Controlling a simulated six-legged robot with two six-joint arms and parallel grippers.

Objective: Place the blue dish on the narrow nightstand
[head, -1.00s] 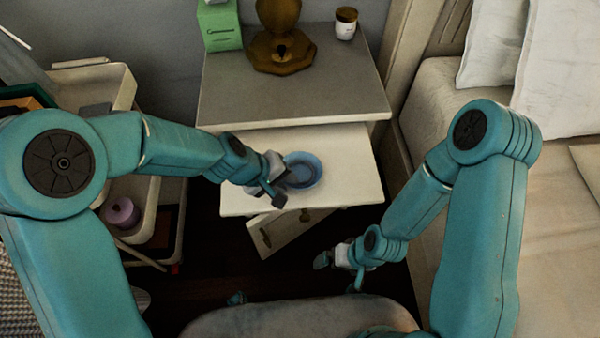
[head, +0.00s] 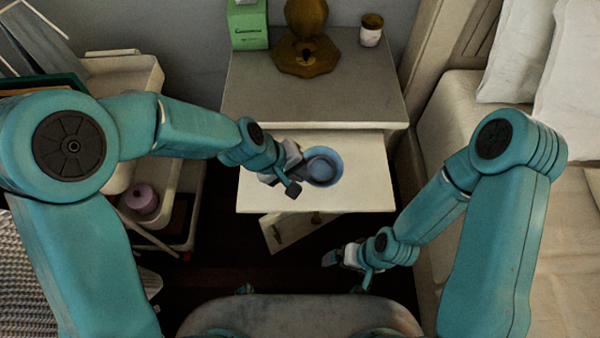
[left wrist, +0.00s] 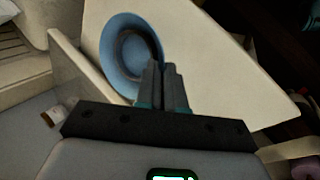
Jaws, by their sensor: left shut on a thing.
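The blue dish (head: 331,170) is a round shallow bowl over the pale pulled-out shelf or drawer (head: 365,190) of the nightstand. My left gripper (head: 293,170) is shut on the dish's left rim. In the left wrist view the closed fingers (left wrist: 165,88) meet the rim of the dish (left wrist: 112,42); whether its base touches the pale surface is unclear. The nightstand (head: 300,95) has a grey top behind the shelf. My right gripper (head: 347,262) hangs low in front of the nightstand, away from the dish; its jaw opening is unclear.
A green box (head: 248,25), a bronze lamp base (head: 305,55) and a small jar (head: 371,30) stand along the back of the top, with its front clear. A cart (head: 165,195) with a purple roll (head: 142,199) is at left. The bed (head: 555,190) is at right.

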